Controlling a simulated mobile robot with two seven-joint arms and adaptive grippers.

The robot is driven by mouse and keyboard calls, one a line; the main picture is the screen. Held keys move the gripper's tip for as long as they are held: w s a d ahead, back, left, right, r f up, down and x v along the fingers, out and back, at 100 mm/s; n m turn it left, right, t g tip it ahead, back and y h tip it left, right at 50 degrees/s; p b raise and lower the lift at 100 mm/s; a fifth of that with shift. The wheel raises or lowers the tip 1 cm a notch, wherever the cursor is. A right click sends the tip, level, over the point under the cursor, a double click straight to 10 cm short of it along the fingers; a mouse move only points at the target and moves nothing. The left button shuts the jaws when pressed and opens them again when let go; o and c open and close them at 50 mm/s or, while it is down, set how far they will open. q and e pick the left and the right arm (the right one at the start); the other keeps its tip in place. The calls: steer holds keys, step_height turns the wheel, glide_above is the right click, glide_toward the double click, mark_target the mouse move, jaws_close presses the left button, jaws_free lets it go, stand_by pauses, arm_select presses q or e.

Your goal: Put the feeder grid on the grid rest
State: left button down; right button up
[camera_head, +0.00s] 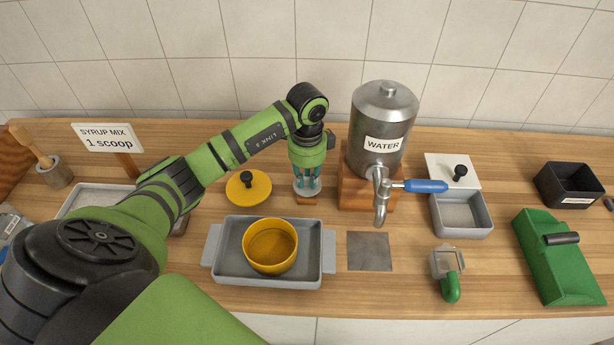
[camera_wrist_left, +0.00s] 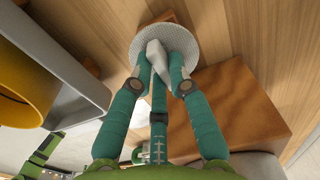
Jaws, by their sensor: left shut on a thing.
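My left gripper (camera_head: 307,182) points down in the head view, just left of the water tank. It is shut on the feeder grid, whose pale round disc (camera_head: 298,193) shows under the fingertips. In the left wrist view the fingers (camera_wrist_left: 160,70) pinch a whitish grip on the round mesh feeder grid (camera_wrist_left: 185,38). A small brown wooden block (camera_head: 307,201) shows just below the grid in the head view; it may be the grid rest, but the grid hides much of it. I cannot tell whether they touch. My right gripper is not in view.
The water tank (camera_head: 383,115) stands on a wooden base (camera_head: 353,185) close right of the gripper. A yellow pot (camera_head: 270,247) sits in a grey tray (camera_head: 322,265) in front. A yellow lid (camera_head: 240,190) lies left. A grey square plate (camera_head: 369,251) lies front right.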

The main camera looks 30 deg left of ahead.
mark_target(307, 179)
arm_select(q)
steer(key=shift+f, duration=0.45)
steer(key=shift+f, duration=0.1)
steer(key=c, duration=1.2)
jaws_free()
step_height(307, 179, up, 8)
steer(key=shift+f+b, duration=0.25)
steer(key=shift+b, duration=0.7)
steer(key=shift+r, duration=2.4)
